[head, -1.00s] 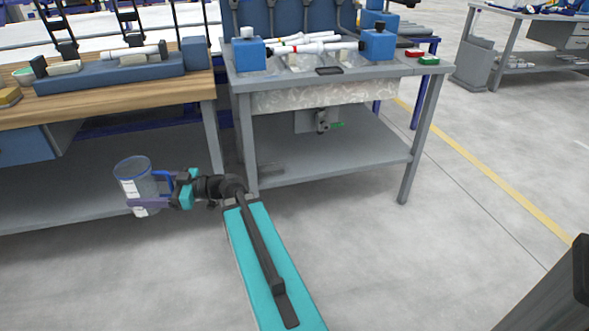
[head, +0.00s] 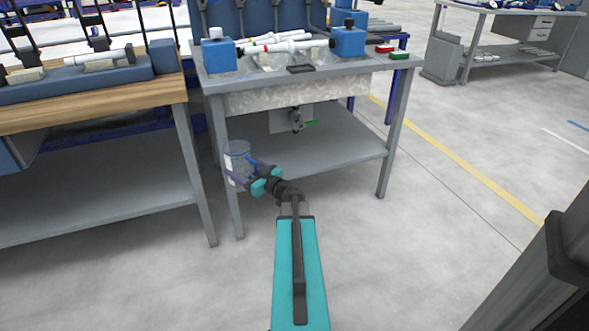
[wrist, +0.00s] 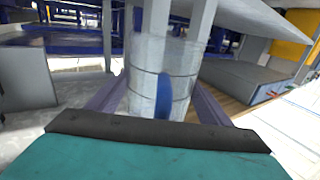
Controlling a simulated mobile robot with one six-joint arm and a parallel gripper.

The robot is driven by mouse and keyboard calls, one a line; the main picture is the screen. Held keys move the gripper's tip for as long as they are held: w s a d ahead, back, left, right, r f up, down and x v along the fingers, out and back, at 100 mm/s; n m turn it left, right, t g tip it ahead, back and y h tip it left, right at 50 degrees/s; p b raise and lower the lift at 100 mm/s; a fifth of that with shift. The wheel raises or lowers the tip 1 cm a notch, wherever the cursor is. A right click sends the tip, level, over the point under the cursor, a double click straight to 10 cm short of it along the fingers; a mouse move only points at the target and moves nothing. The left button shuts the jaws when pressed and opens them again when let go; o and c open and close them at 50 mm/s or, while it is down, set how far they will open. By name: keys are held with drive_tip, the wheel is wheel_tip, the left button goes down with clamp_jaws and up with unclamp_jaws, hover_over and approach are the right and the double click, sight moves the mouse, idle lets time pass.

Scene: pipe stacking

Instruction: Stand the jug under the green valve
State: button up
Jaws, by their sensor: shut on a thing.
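The jug (head: 238,161) is clear with a blue handle and a white label. In the head view it is held upright in the air in front of the steel table's left front leg. My gripper (head: 247,172) is shut on the jug. In the wrist view the jug (wrist: 168,75) stands between my two purple fingers, with its blue handle facing me. The green valve (head: 309,124) hangs under the steel table's basin, above its lower shelf. It is to the right of the jug and higher in the head view.
The steel table (head: 250,82) has a grey lower shelf (head: 335,152) with bare room below the valve. Its front legs (head: 388,150) stand at both sides. A wooden workbench (head: 90,104) is to the left. The floor in front is clear.

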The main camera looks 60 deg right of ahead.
drive_tip(key=s+d+f+m+g+h, duration=0.1)
drive_tip(key=s+d+f+m+h, duration=0.2)
drive_tip(key=s+d, duration=0.6)
drive_tip(key=s+d+f+m+g+h, duration=0.2)
drive_tip(key=s+d+f+m+h, duration=0.1)
drive_tip(key=s+d+f+h, duration=0.2)
drive_tip(key=s+d+f, duration=0.2)
drive_tip(key=s+d, duration=0.2)
drive_tip(key=d, duration=0.1)
drive_tip(key=shift+s+d+f+h+b, duration=0.2)
drive_tip(key=shift+s+d+h+b, duration=0.05)
drive_tip(key=shift+s+h+b, duration=0.1)
drive_tip(key=shift+w, duration=0.1)
drive_tip(key=shift+f+b+x, duration=0.1)
drive_tip(key=shift+b+x, duration=1.25)
drive_tip(key=shift+x, duration=2.15)
drive_tip(key=shift+f+b+x, duration=0.15)
drive_tip(key=shift+b+x, duration=1.15)
drive_tip(key=shift+x, duration=2.2)
drive_tip(key=shift+d, duration=0.1)
